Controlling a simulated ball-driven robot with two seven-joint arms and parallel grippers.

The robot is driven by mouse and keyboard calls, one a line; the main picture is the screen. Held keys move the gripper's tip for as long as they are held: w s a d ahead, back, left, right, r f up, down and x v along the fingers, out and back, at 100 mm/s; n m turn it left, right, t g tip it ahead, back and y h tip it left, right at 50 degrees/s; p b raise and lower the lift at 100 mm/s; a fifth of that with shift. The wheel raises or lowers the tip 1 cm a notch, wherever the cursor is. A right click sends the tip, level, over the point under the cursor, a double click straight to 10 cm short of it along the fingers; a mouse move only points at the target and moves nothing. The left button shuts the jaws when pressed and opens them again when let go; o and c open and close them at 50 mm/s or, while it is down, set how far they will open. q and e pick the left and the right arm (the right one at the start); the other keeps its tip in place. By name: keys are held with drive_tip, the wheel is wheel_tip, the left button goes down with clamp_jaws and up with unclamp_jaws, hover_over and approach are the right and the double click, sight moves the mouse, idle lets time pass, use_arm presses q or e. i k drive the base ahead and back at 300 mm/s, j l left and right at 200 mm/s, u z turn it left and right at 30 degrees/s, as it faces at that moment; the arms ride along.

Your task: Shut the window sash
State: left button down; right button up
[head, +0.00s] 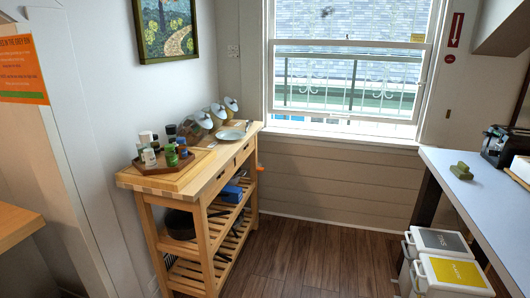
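The window (347,65) is in the back wall, right of the picture's middle, with a white frame. Its lower sash (345,43) has a top rail across the upper part of the opening. The sash's bottom rail (345,114) appears to stand a little above the white sill (340,131), with a narrow bright strip between them. Bars outside show through the glass. Neither of my grippers is in view.
A wooden cart (190,180) with jars and a plate stands left of the window. A white counter (480,190) runs along the right, with two bins (450,275) below its edge. The wooden floor (320,255) between them is clear up to the window wall.

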sight(427, 47)
drive_tip(key=i+z, duration=0.3)
drive_tip(key=i, duration=0.35)
drive_tip(key=i+z, duration=0.25)
drive_tip(key=i, duration=0.45)
drive_tip(key=i+l+z, duration=0.1)
drive_tip(key=i, duration=2.55)
